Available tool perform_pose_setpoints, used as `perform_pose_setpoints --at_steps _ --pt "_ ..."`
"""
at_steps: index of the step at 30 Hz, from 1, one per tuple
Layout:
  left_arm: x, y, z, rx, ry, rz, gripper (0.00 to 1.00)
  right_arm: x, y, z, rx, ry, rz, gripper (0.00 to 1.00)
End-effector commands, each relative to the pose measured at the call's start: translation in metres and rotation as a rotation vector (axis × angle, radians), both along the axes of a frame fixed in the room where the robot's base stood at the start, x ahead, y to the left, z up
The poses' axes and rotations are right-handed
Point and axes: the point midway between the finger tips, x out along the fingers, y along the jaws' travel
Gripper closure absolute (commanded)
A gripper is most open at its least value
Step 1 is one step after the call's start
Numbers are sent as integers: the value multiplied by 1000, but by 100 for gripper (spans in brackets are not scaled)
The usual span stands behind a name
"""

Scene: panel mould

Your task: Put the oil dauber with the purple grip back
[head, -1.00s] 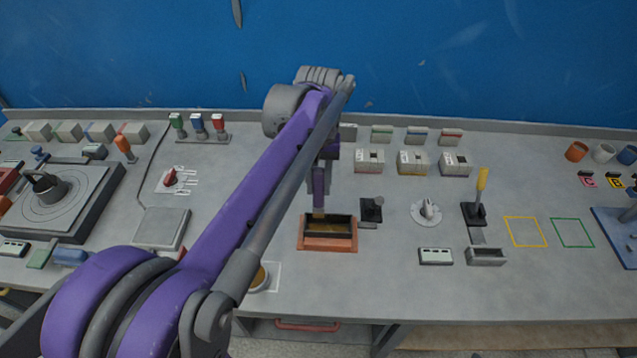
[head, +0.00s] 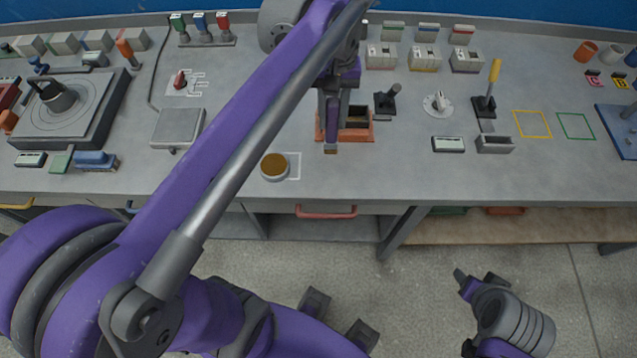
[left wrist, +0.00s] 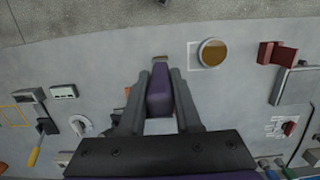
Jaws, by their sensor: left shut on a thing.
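My left gripper (head: 332,118) is shut on the purple grip (left wrist: 159,92) of the oil dauber, which sits between the two grey fingers in the left wrist view. The dauber's tan head (head: 331,149) points down in the head view, in front of the orange-brown mould (head: 359,136). The gripper hides the mould's left part. A round dish of amber oil (head: 274,166) stands on a white outlined square to the left; it also shows in the left wrist view (left wrist: 213,52). My right gripper (head: 475,283) is low at the right, its jaw gap unclear.
A dark stand (head: 386,103) is just right of the mould. A grey plate (head: 178,127) lies left. The bench front edge is near.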

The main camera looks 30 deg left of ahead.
Motion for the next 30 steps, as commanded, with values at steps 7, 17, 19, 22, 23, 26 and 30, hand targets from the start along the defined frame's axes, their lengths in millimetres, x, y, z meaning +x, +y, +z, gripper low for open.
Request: perform_pose_setpoints --at_steps 7,17,19,22,23,26,30 --pt "-2 -5 -31 -1 -1 -1 100 -1 0 -4 0 2 0 40" --pt "-2 -4 -71 0 0 -1 100 -2 0 -7 0 4 0 40" --pt "-2 -4 -83 0 0 -1 100 -2 0 -8 0 5 0 40" --pt "-2 -4 -95 0 0 -1 100 -3 0 -9 0 5 0 40" --pt "-2 -4 -97 -1 -1 -1 100 -3 0 -9 0 5 0 40" --pt "-2 -4 -99 -1 -1 -1 100 -3 0 -9 0 5 0 40" --pt "-2 -4 -99 -1 -1 -1 100 -3 0 -9 0 5 0 40"
